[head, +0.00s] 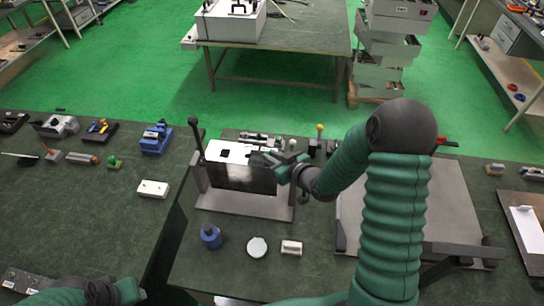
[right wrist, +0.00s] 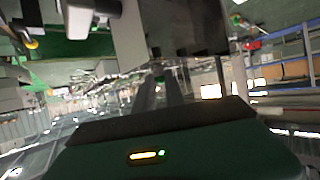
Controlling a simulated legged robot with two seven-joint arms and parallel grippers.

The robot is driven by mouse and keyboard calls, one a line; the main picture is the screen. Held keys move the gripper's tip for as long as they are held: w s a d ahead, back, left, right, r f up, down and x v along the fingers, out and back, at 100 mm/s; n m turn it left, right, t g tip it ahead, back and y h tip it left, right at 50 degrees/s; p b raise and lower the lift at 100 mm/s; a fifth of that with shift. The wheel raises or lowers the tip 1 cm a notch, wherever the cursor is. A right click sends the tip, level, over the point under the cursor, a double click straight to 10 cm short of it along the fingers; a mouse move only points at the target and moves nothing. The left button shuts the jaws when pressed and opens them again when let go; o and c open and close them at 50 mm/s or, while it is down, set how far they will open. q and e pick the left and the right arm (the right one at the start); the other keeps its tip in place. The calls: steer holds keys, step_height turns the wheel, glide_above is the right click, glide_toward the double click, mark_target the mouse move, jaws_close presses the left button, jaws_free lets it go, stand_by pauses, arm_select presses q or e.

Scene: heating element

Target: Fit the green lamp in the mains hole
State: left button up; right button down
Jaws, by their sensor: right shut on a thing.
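My right gripper (head: 282,167) is at the right side of a panel unit (head: 232,154) with a white top face and a dark front, held on a grey stand. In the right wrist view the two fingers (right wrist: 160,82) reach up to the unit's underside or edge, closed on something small. A bit of green (right wrist: 158,71) shows at the fingertips, which fits the green lamp; most of it is hidden. Dark marks show on the white face, but I cannot tell which is the mains hole. My left arm's end (head: 102,292) is at the bottom left; its fingers are not clear.
A blue bottle (head: 211,237), a round white lid (head: 257,247) and a small white block (head: 291,247) stand in front of the unit. A white box (head: 153,189) and several tools lie on the left table. A grey plate (head: 450,206) is at the right.

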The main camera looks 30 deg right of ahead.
steer(key=shift+f, duration=0.2)
steer(key=c, duration=1.3)
jaws_free()
steer(key=shift+r, duration=0.1)
steer(key=shift+s, duration=0.15)
steer(key=p+v, duration=1.4)
steer(key=v, duration=0.2)
steer(key=shift+s+d+r, duration=0.1)
steer(key=shift+s+d, duration=0.05)
steer(key=shift+s, duration=0.15)
